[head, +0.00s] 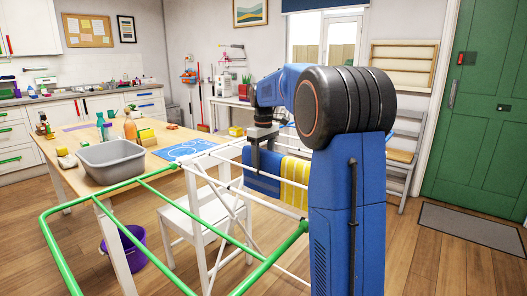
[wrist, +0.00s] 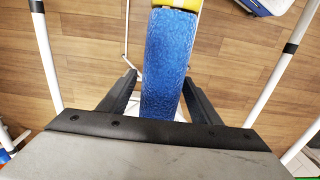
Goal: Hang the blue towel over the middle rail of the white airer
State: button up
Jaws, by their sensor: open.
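The blue towel (head: 262,185) hangs on the white airer (head: 203,152), below my gripper (head: 263,140) in the head view. In the wrist view the blue towel (wrist: 165,65) is a narrow folded strip between the two open fingers of my gripper (wrist: 160,90), with a gap on each side. White rails of the airer (wrist: 46,60) run to the left and right of the towel. Any rail directly under the towel is hidden by it. A yellow and white striped cloth (head: 295,170) hangs just beyond it, partly behind my arm.
Green tubes (head: 125,232) cross the foreground. A white chair (head: 188,222) stands beside the wooden table (head: 68,180), which holds a grey basin (head: 112,160). A purple bucket (head: 126,246) is on the floor. Open floor lies toward the green door (head: 487,115).

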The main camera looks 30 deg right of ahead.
notch_tip(320, 180, up, 17)
dwell(0.5)
